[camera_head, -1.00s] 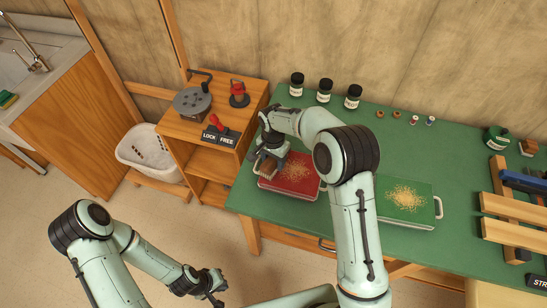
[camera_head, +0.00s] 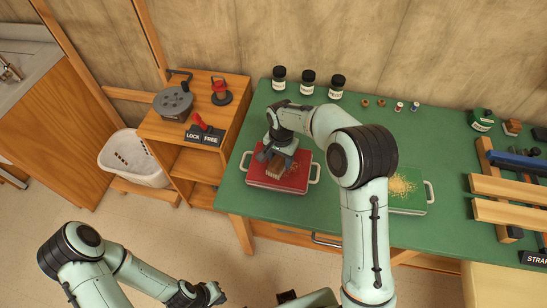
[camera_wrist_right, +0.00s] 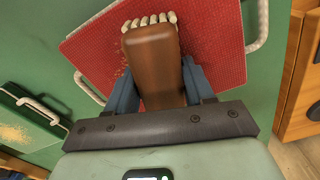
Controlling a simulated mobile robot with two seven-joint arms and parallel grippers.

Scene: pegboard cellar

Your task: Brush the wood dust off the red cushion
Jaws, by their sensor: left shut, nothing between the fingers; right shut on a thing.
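The red cushion (camera_head: 298,182) lies on the green workbench, with white handles at its sides. My right gripper (camera_head: 277,157) is over it, shut on a brown brush (camera_head: 274,170). In the right wrist view the brush (camera_wrist_right: 152,60) sits between my blue fingers (camera_wrist_right: 160,85), its pale bristles at the far end over the red cushion (camera_wrist_right: 218,40). I cannot tell if the bristles touch. Some wood dust (camera_head: 292,163) shows beside the brush; a few specks also show in the wrist view. My left gripper (camera_head: 216,295) is shut and empty, low at the front.
A green cushion (camera_head: 412,207) with wood dust on it lies to the right, partly behind my right arm. Jars (camera_head: 308,82) and small spools stand along the back. A wooden shelf (camera_head: 225,150) with a lock/free switch and a white basket (camera_head: 135,160) are to the left.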

